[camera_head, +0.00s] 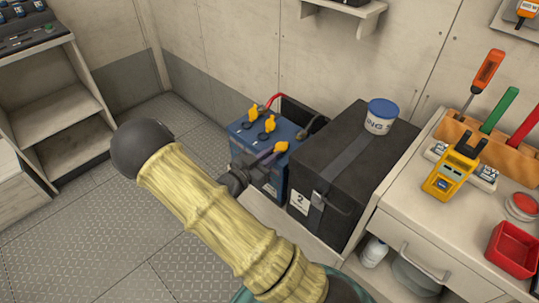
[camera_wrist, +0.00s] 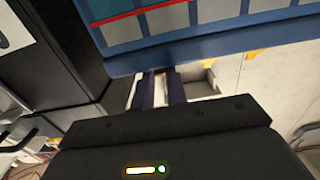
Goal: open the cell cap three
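A blue battery (camera_head: 241,129) stands beside a large black box in the head view. Several yellow caps stand in a row on its top: a far one (camera_head: 254,115), a middle one (camera_head: 270,124) and a near one (camera_head: 281,147). Which number each bears is not readable. My gripper (camera_head: 266,160) is at the battery's near side, close to the near cap, and partly hides the top there. In the wrist view the gripper's two dark fingers (camera_wrist: 161,90) are apart with nothing seen between them. The battery's blue side (camera_wrist: 205,42) fills the top of that view.
The black strapped box (camera_head: 345,150) stands right of the battery, with a white-and-blue tub (camera_head: 381,116) on it. A workbench (camera_head: 398,203) with tools and a yellow meter (camera_head: 452,172) is at right. Open shelves (camera_head: 62,115) stand at left. The floor (camera_head: 90,235) between is clear.

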